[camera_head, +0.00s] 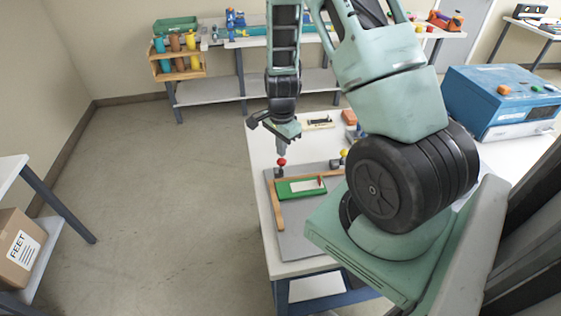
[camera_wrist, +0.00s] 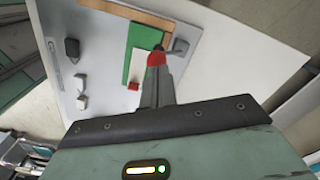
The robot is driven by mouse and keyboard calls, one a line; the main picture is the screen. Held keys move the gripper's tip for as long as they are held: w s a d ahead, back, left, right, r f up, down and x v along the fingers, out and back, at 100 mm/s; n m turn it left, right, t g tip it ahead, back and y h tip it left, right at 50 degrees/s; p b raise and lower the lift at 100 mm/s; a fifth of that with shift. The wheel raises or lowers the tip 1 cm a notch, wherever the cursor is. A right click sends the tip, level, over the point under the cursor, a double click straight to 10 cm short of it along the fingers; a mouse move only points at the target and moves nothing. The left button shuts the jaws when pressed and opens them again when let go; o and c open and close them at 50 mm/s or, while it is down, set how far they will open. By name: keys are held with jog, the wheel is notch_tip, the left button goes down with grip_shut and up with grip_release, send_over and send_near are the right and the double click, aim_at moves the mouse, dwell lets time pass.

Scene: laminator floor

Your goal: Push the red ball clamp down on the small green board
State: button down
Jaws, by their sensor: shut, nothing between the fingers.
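The red ball clamp (camera_head: 281,161) stands at the far left corner of the grey plate, its ball on a dark base. It shows in the wrist view (camera_wrist: 156,58) right at my fingertips. My gripper (camera_head: 282,151) is shut and points down, just above the ball; I cannot tell whether it touches. In the wrist view my gripper (camera_wrist: 157,72) partly hides the clamp. The small green board (camera_head: 286,190) lies on the grey plate beside wooden strips, with a pale patch on top. The board shows in the wrist view (camera_wrist: 146,34).
The grey plate (camera_head: 292,238) lies on a white table. A yellow ball (camera_head: 344,153) on another clamp is to the right. A small red piece (camera_head: 320,181) is at the board's right end. A blue machine (camera_head: 498,98) stands at the right. My arm hides part of the table.

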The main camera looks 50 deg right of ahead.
aim_at(282, 160)
jog(key=shift+f, duration=0.2)
dwell(0.6)
jog(key=shift+f+b, duration=0.4)
jog(key=shift+b, duration=0.1)
jog(key=shift+s+a+f+b, duration=0.15)
jog(key=shift+s+f+b, duration=0.05)
jog(key=shift+f+b, duration=0.25)
jog(key=shift+s+a+f+b, duration=0.15)
jog(key=shift+s+f+b, duration=0.05)
jog(key=shift+f+b, duration=0.2)
jog(key=shift+s+f, duration=0.1)
jog(key=shift+f, duration=0.2)
jog(key=shift+r, duration=0.1)
jog(key=shift+a, duration=0.1)
